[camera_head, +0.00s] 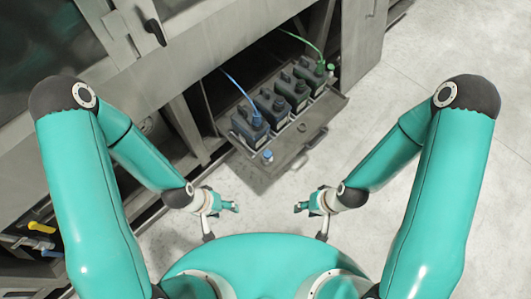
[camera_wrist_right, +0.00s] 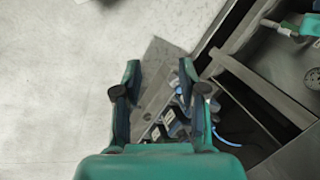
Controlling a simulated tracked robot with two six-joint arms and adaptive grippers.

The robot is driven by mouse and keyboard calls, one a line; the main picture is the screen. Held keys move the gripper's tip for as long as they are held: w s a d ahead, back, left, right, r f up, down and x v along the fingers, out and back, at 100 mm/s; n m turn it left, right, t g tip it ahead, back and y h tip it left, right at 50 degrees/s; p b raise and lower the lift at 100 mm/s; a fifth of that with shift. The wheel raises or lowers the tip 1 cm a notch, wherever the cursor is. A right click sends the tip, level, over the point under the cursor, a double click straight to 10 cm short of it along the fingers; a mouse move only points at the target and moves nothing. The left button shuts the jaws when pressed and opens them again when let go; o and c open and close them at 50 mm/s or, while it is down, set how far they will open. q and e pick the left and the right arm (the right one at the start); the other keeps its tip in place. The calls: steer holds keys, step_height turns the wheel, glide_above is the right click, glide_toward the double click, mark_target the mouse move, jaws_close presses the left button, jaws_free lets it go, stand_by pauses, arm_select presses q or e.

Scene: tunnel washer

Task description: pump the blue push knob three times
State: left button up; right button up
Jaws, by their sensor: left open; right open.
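The blue push knob (camera_head: 267,155) stands small and upright on the front part of the pulled-out grey drawer (camera_head: 277,177), in front of the dark bottles. My left gripper (camera_head: 234,207) is open and empty, below and left of the knob in the head view, apart from it. My right gripper (camera_head: 300,207) is open and empty, below and right of the knob, also apart from it. In the right wrist view the open fingers of my right gripper (camera_wrist_right: 159,70) have the drawer (camera_wrist_right: 153,75) beyond them. I cannot clearly single out the knob there.
Several dark bottles (camera_head: 273,106) stand in a row on the drawer; a blue hose (camera_head: 237,86) and a green hose (camera_head: 303,41) run to the end ones. The steel machine (camera_head: 170,70) fills the upper left. Yellow and blue valve handles (camera_head: 41,227) are at lower left. Floor (camera_head: 440,50) at right is clear.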

arm_select(q)
steer(key=o, duration=0.4)
